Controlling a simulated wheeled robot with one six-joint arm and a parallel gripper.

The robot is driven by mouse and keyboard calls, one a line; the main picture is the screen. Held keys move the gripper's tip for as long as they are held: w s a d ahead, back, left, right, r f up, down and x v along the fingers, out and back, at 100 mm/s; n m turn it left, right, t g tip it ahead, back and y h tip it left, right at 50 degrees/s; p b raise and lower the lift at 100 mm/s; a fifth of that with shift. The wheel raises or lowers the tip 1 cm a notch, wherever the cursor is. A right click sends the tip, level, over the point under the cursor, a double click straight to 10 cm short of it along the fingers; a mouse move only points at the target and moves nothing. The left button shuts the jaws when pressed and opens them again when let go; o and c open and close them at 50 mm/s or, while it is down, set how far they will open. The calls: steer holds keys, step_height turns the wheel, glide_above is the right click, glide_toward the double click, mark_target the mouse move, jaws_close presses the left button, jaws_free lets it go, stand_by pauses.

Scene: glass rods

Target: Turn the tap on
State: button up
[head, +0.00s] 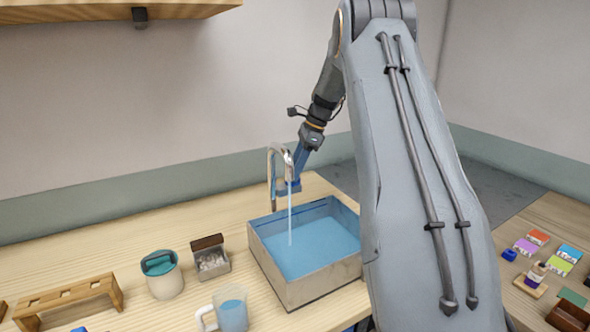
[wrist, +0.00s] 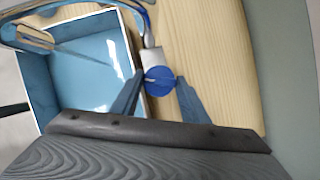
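The tap (head: 273,175) is a curved metal spout behind the basin. A thin stream of water (head: 290,215) runs from its mouth into the basin. The tap's round blue knob (wrist: 160,79) shows in the wrist view, with a pale line across it. My gripper (wrist: 160,77) has one blue finger at each side of the knob, and the fingertips appear to touch its edges. In the head view my gripper (head: 288,186) is just behind the spout and hides the knob.
The square basin (head: 315,284) holds blue water. A mug (head: 231,312), a lidded jar (head: 165,280), a small box (head: 210,262) and a wooden rack (head: 68,294) stand to its left. Coloured small items (head: 538,237) lie on the right table. A shelf (head: 100,12) hangs upper left.

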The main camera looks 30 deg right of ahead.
steer(key=c, duration=0.4)
steer(key=shift+o, duration=0.2)
steer(key=shift+w+f+n+g+b, duration=0.15)
steer(key=shift+n+g+b, duration=0.25)
steer(key=shift+n, duration=0.8)
steer(key=shift+n+g, duration=0.5)
steer(key=shift+n, duration=0.6)
steer(key=o, duration=1.1)
steer(key=shift+c, duration=0.2)
steer(key=shift+r, duration=0.2)
steer(key=b+v, duration=0.3)
steer(key=v, duration=0.4)
steer(key=shift+d+r, duration=0.3)
steer(key=shift+r, duration=0.05)
